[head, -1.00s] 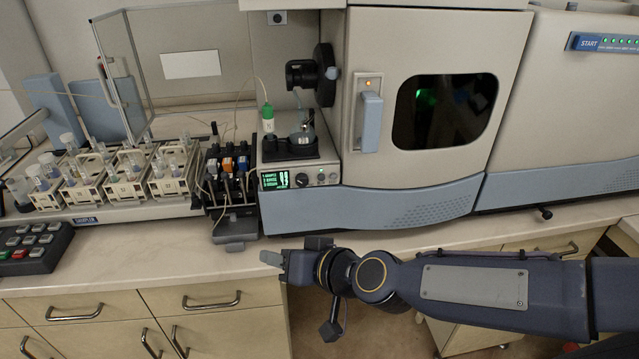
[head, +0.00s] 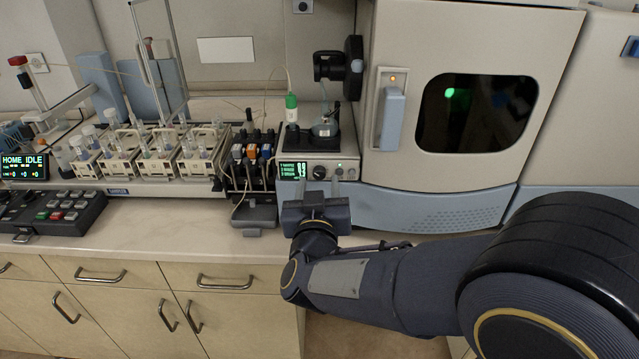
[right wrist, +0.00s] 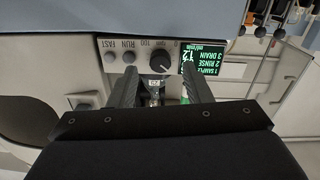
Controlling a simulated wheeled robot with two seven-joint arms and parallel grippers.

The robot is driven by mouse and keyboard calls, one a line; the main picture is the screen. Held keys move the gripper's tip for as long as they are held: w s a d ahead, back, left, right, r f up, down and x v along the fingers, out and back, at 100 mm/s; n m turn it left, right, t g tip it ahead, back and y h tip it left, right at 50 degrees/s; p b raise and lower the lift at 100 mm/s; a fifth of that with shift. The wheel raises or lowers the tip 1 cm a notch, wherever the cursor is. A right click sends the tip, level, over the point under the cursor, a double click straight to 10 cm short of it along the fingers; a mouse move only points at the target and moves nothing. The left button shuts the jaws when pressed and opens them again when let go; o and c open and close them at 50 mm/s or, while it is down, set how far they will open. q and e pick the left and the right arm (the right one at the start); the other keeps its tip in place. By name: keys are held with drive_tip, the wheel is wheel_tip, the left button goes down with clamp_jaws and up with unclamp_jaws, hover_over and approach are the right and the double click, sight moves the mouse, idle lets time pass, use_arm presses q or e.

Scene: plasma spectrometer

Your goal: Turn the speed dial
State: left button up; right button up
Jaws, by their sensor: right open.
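The speed dial (head: 319,171) is a round black knob on the front of the small pump unit, right of its lit screen (head: 293,171). It also shows in the right wrist view (right wrist: 162,62), upside down, with a "0" and "100" scale beside it. My right gripper (head: 319,189) is in front of the panel, pointed at the dial. In the right wrist view its two fingers (right wrist: 160,78) are spread, one on each side of the dial, with nothing between them. I cannot tell whether they touch it. My left gripper is out of view.
Buttons marked RUN (right wrist: 130,57) and FAST (right wrist: 111,56) sit beside the dial. Coloured pump clamps (head: 252,152) and sample racks (head: 118,168) stand to the left, a keypad (head: 62,213) farther left. The large cabinet (head: 440,206) is to the right. Counter front is clear.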

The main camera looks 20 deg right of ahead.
drive_tip(key=shift+x, duration=0.95)
clamp_jaws()
drive_tip(key=shift+m, duration=1.4)
unclamp_jaws()
drive_tip(key=v, duration=0.8)
